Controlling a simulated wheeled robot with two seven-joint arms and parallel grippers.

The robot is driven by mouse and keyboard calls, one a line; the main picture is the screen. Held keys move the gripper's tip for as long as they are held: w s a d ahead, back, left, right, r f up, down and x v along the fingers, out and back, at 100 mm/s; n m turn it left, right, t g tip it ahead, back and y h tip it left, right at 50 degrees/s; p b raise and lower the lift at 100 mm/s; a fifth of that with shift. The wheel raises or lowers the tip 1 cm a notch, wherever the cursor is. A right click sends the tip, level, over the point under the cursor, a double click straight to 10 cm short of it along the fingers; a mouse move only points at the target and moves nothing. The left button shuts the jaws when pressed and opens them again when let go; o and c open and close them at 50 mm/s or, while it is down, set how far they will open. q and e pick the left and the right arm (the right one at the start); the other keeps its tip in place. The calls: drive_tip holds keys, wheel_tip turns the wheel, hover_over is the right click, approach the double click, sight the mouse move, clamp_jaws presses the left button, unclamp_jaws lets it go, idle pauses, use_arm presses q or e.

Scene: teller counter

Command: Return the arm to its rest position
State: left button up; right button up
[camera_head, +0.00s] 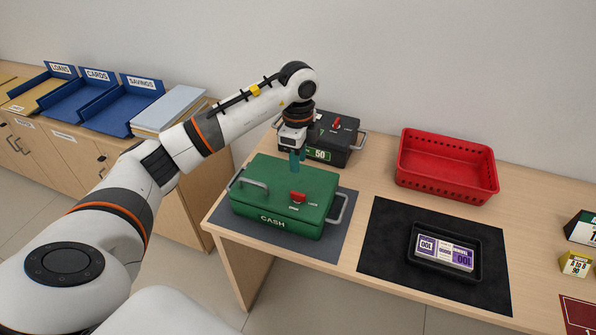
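My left arm reaches in from the left across the counter. The box lid is closed, with a red knob on top and a grey handle at each side. It stands on a dark grey mat (335,249). My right gripper is not in view.
Behind the gripper stands a black box (338,150) marked 50. A red basket (447,188) is at the back right. A black tray (420,259) with a purple-and-white banknote bundle (445,251) lies on a black mat (378,274). Blue trays (95,105) stand on the left cabinet.

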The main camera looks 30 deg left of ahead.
use_arm(q)
drive_tip(key=shift+r, duration=0.3)
